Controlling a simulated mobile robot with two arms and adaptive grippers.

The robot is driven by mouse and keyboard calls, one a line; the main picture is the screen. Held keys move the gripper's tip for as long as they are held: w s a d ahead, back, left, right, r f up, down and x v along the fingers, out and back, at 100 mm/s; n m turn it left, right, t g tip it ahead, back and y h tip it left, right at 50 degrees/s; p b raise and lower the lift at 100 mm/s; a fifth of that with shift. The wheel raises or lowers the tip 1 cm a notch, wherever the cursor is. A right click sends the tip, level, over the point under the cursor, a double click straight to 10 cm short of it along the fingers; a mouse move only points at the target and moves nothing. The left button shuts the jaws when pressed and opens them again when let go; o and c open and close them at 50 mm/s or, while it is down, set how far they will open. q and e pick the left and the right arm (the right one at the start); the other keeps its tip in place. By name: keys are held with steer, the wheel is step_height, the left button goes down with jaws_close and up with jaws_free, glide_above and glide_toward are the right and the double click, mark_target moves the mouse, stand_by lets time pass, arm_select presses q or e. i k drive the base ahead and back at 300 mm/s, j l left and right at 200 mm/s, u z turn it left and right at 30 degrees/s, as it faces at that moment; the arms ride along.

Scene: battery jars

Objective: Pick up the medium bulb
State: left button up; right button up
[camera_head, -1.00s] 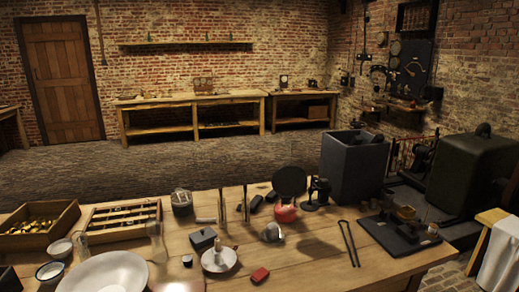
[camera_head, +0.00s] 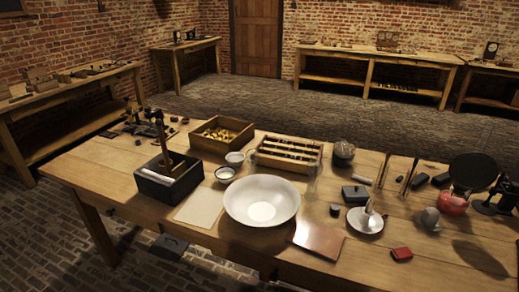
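I cannot clearly make out the medium bulb. A faint clear glass shape (camera_head: 314,180) stands at the front right of the slotted wooden rack (camera_head: 288,153); I cannot tell whether it is a bulb. A small grey rounded object (camera_head: 430,218) sits near the right end of the visible table, and its kind is also unclear. Neither of my grippers shows in this view.
The wooden table (camera_head: 105,180) holds a white basin (camera_head: 262,200), a dark box (camera_head: 168,178), a tray of brass pieces (camera_head: 221,134), a saucer (camera_head: 364,221), a red block (camera_head: 402,254) and a black disc on a stand (camera_head: 474,172). Stone floor surrounds it.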

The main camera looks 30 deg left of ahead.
mark_target(252, 156)
steer(key=u, duration=1.05)
